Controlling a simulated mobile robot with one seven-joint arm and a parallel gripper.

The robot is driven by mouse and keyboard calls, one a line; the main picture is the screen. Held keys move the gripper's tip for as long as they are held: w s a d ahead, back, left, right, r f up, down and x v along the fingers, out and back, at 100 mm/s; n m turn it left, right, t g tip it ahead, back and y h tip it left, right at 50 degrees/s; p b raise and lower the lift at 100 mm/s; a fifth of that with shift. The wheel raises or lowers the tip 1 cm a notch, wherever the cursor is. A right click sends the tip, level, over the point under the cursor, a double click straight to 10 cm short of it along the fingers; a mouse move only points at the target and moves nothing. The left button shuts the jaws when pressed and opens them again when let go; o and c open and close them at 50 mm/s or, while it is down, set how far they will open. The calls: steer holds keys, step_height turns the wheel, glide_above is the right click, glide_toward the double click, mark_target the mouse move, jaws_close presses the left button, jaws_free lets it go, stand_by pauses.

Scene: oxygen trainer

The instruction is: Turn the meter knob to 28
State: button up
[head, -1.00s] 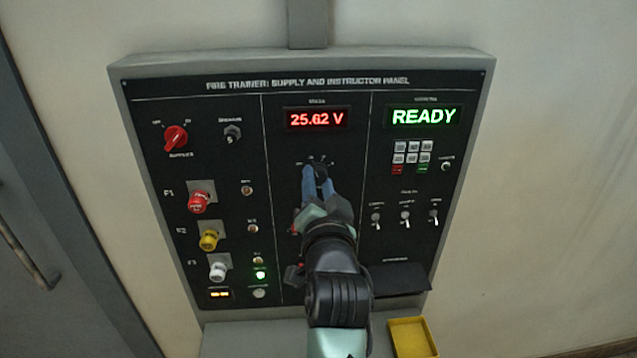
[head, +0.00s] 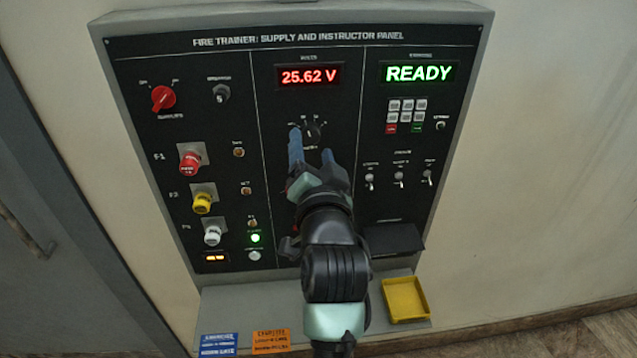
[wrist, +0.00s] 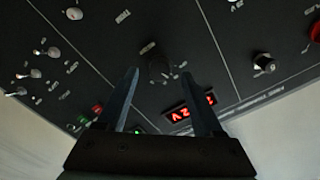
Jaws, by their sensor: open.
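The meter knob (head: 313,130) is a small black dial in the middle column of the panel, below the red voltage display (head: 310,76), which reads 25.62 V. My gripper (head: 311,143) is open, its two blue fingers spread wide just in front of and below the knob. In the wrist view the dark knob (wrist: 158,66) lies beyond the gap between the fingertips (wrist: 159,73), and the fingers look apart from it. The knob's pointer and scale marks are too small and dark to read.
The left column holds a red supply switch (head: 164,97) and red, yellow and white fuse caps. The right column has a green READY display (head: 419,73), small buttons and several toggles. A black ledge (head: 393,238) juts out at lower right, above a yellow tray (head: 405,299).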

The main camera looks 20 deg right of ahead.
steer(key=b+v, duration=0.2)
steer(key=v, duration=0.8)
steer(key=shift+s, duration=0.35)
steer(key=shift+r, duration=0.1)
steer(key=s+a+r+n+t+y, duration=0.1)
steer(key=s+a+r+n+t, duration=0.2)
steer(key=r, duration=0.7)
steer(key=s+a+r+n+t+y, duration=0.2)
steer(key=s+a+r+n+t, duration=0.1)
steer(key=a+r, duration=0.4)
steer(key=s+a+r+n+t+y, duration=0.2)
steer(key=s+a+r+n+t, duration=0.1)
steer(key=r, duration=1)
steer(key=shift+a+r+n+t, duration=0.25)
steer(key=shift+a+n+t, duration=0.25)
steer(key=shift+a+n, duration=0.65)
